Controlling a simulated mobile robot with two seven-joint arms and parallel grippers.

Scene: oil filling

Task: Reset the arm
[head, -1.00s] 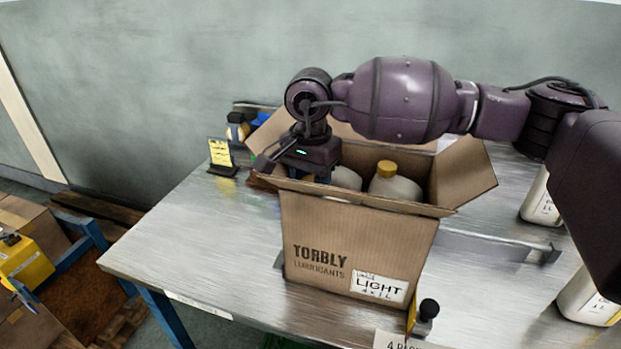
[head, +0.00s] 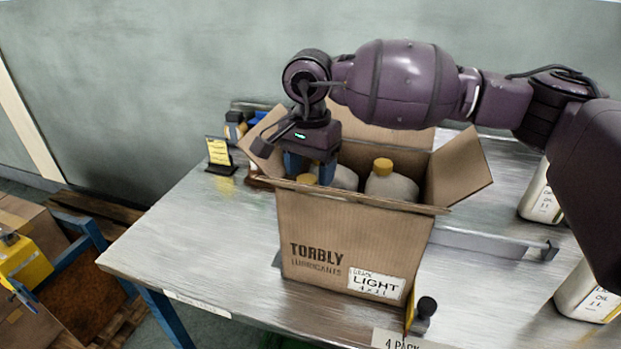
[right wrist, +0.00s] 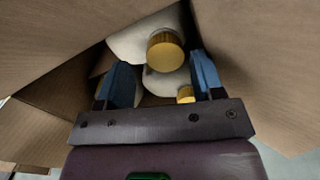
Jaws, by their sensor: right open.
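My right gripper (head: 308,168) is at the left part of the open cardboard box (head: 330,242), its fingers pointing down at the box opening. In the right wrist view its two blue fingers (right wrist: 160,84) are spread, with nothing held between them. White bottles with yellow caps stand in the box. One bottle (head: 391,184) shows near the middle, and another cap (head: 307,179) shows just below my fingers. In the right wrist view a yellow cap (right wrist: 165,50) lies beyond the fingertips. The lower parts of the bottles are hidden by the box walls. My left gripper is not in view.
The box stands on a metal table (head: 180,250) with its flaps open. White bottles (head: 590,293) stand at the right. A small yellow sign (head: 219,153) stands at the back left. A low metal rail (head: 490,243) runs right of the box. The table's left front is clear.

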